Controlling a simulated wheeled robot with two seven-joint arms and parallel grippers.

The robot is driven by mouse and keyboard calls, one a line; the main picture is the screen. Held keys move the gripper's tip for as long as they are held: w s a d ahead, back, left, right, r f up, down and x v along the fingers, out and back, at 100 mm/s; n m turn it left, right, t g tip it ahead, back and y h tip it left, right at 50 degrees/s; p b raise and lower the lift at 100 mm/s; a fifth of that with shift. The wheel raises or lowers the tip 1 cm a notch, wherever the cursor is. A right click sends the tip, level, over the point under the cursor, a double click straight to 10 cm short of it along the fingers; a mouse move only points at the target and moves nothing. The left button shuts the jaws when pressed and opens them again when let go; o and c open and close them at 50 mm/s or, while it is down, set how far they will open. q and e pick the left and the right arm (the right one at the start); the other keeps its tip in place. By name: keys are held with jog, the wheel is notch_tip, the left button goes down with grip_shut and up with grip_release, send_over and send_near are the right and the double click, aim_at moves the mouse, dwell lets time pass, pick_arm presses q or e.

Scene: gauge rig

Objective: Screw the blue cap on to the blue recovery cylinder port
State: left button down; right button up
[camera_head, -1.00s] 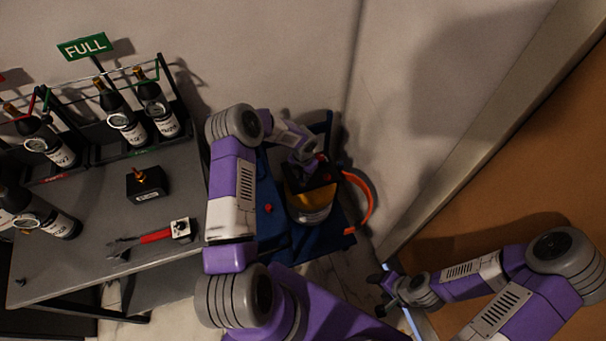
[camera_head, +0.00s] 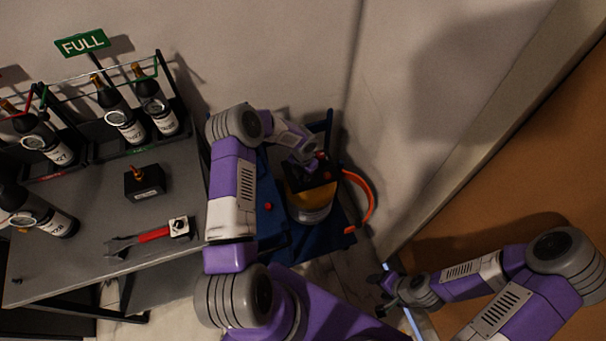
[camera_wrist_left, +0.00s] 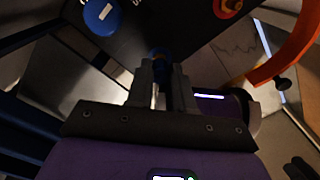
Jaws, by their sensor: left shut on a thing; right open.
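My left gripper (camera_wrist_left: 160,82) is shut on a small blue piece, which appears to be the blue cap (camera_wrist_left: 159,54), at its fingertips. The cap is close to a dark panel, and the fingers hide the port beneath it; I cannot tell whether the threads are engaged. In the head view my left gripper (camera_head: 312,168) is over a yellow and grey cylinder (camera_head: 308,205) with a dark top. My right gripper (camera_head: 386,292) is open and empty at the lower right, well away from the cylinder.
A blue round knob (camera_wrist_left: 102,16) and a red-orange fitting (camera_wrist_left: 228,6) flank the cap. The grey table (camera_head: 95,215) holds bottles (camera_head: 125,128), a black box (camera_head: 145,183) and a red-handled wrench (camera_head: 152,236).

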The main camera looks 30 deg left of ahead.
pick_arm(q)
jog(key=shift+f+b, duration=0.35)
jog(key=shift+f, duration=0.2)
jog(key=shift+f, duration=0.1)
dwell(0.8)
jog(key=c, duration=1.2)
grip_release()
